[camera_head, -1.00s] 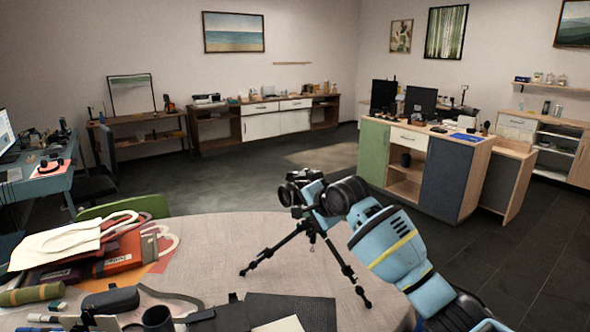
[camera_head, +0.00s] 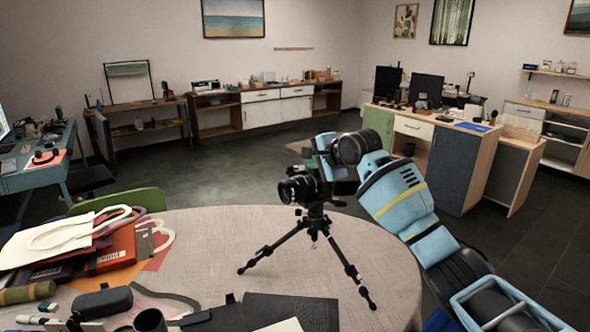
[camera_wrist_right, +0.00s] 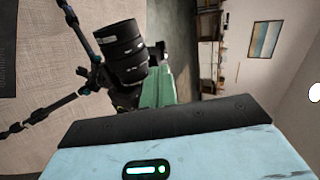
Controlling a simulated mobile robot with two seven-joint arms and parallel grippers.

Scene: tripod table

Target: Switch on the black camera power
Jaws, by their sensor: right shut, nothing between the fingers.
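The black camera (camera_head: 301,188) stands upright on a small black tripod (camera_head: 313,224) on the round table. Its lens points left and toward me in the head view. My right gripper (camera_head: 306,151) is shut and empty, just above and behind the camera body there. In the right wrist view the camera's lens (camera_wrist_right: 121,50) shows close beyond the gripper's greenish fingers (camera_wrist_right: 158,86). I cannot tell whether the fingers touch the camera. The power switch cannot be made out; the gripper hides part of the camera in the wrist view. My left gripper is out of view.
The round table (camera_head: 210,235) has free room around the tripod. Bags and folders (camera_head: 105,250) lie at its left. A black case (camera_head: 103,302) and a dark mat (camera_head: 290,312) lie near its front. A green chair (camera_head: 125,203) stands behind it.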

